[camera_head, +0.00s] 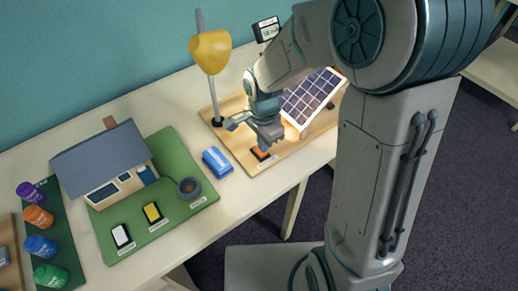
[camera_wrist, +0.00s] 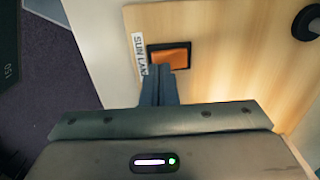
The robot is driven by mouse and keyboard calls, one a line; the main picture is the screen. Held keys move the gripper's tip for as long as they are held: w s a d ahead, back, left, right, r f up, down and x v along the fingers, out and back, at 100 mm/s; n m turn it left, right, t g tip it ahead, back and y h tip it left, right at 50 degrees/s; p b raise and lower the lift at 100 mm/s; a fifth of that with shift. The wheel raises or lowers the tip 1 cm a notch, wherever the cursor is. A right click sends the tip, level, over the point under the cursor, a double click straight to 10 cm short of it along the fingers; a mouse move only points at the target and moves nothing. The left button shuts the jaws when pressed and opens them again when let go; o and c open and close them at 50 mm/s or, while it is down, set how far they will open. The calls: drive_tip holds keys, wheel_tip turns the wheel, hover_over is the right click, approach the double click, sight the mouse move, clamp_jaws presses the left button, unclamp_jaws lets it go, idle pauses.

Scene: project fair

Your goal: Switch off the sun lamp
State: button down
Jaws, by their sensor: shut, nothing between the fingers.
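The sun lamp (camera_head: 211,52) has a yellow shade on a grey pole and stands on a wooden board (camera_head: 226,140). Warm bright light falls on the board near the solar panel. The orange rocker switch (camera_head: 260,154) sits at the board's front edge. In the wrist view the switch (camera_wrist: 170,57) lies in a black frame beside a "SUN LAMP" label (camera_wrist: 139,54). My gripper (camera_head: 268,143) is shut and empty, just above the switch. In the wrist view its fingertips (camera_wrist: 160,70) overlap the switch's near edge; I cannot tell whether they touch it.
The tilted solar panel (camera_head: 312,96) stands right of my gripper on the same board. A blue block (camera_head: 217,161) lies left of the board. A model house (camera_head: 104,165) stands on a green base with two more switches. Several coloured jars stand at the far left.

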drive_tip(key=shift+f+b, duration=0.85)
drive_tip(key=shift+f, duration=0.1)
idle(0.5)
drive_tip(key=shift+r+p, duration=2.4)
drive_tip(key=shift+r, duration=1.1)
drive_tip(key=s+d+r+n+t, duration=0.3)
drive_tip(key=s+d+r+n, duration=0.8)
drive_tip(key=s+d+r, duration=0.1)
drive_tip(key=shift+s, duration=0.4)
